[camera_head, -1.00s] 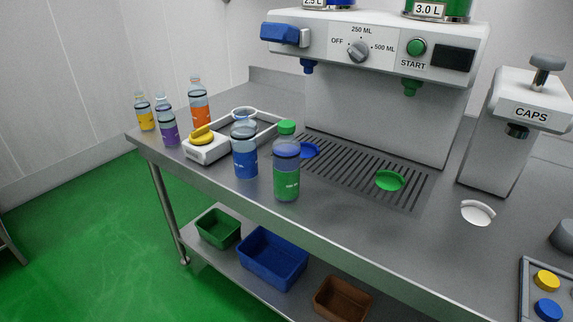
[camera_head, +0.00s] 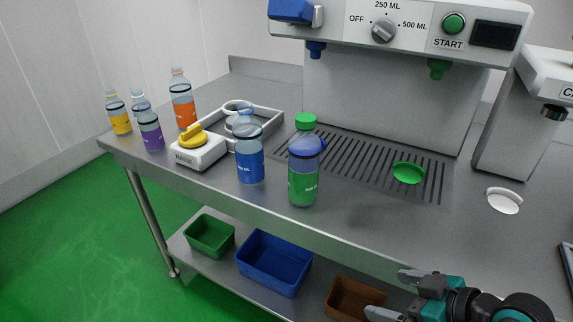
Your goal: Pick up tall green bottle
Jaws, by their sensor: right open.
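My left gripper is not in view.
A white box with a yellow knob (camera_head: 198,149) and a grey tray (camera_head: 273,125) stand left. Orange (camera_head: 183,103), purple (camera_head: 151,132) and yellow (camera_head: 119,116) bottles stand at the far left. The filling machine (camera_head: 385,95) stands behind.

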